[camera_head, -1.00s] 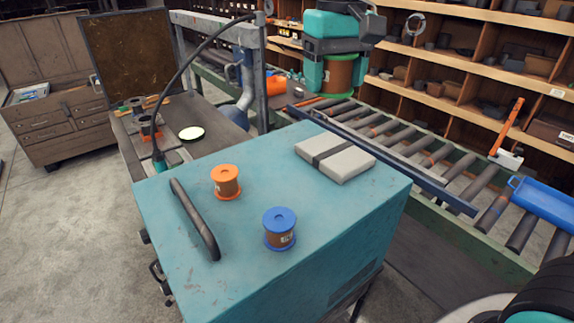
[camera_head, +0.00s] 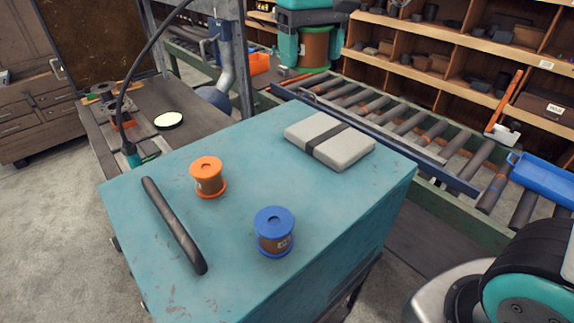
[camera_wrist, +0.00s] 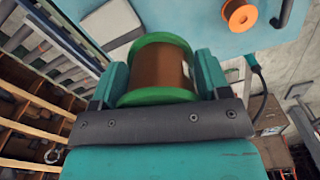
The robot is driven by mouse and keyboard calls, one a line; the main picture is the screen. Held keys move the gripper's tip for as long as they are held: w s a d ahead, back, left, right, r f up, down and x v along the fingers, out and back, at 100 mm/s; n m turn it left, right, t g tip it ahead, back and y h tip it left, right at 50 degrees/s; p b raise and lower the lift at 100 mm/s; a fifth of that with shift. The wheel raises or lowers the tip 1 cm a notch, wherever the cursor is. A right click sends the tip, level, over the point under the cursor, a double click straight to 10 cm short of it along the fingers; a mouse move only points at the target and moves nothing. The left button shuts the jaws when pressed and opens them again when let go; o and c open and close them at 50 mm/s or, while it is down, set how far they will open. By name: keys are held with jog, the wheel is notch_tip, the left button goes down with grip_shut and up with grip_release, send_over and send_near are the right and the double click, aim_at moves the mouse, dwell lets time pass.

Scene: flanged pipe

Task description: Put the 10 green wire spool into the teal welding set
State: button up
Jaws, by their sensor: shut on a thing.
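My gripper (camera_head: 312,48) is at the top of the head view, shut on the green wire spool (camera_head: 314,50), a brown winding with green flanges. The wrist view shows the spool (camera_wrist: 160,75) between the two fingers. The teal welding set (camera_head: 245,150) stands in the middle of the head view, with a flat top and a dark handle (camera_head: 174,226). The spool is held up in the air, beyond the far edge of the welding set in the head view. An orange spool (camera_head: 208,178) and a blue spool (camera_head: 274,232) stand upright on the top.
A grey strapped package (camera_head: 329,140) lies at the top's far right. A roller conveyor (camera_head: 400,130) runs behind, with a blue tray (camera_head: 543,182) on it. A workbench (camera_head: 190,135) with a post stands at the back left. Bare teal top lies between the spools and package.

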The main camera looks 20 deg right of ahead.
jog(key=b, duration=0.6)
send_over(304, 186)
notch_tip(304, 186, down, 7)
notch_tip(304, 186, down, 20)
jog(key=p, duration=0.4)
jog(key=shift+w+r, duration=0.1)
jog(key=shift+r, duration=0.05)
jog(key=o, duration=1.5)
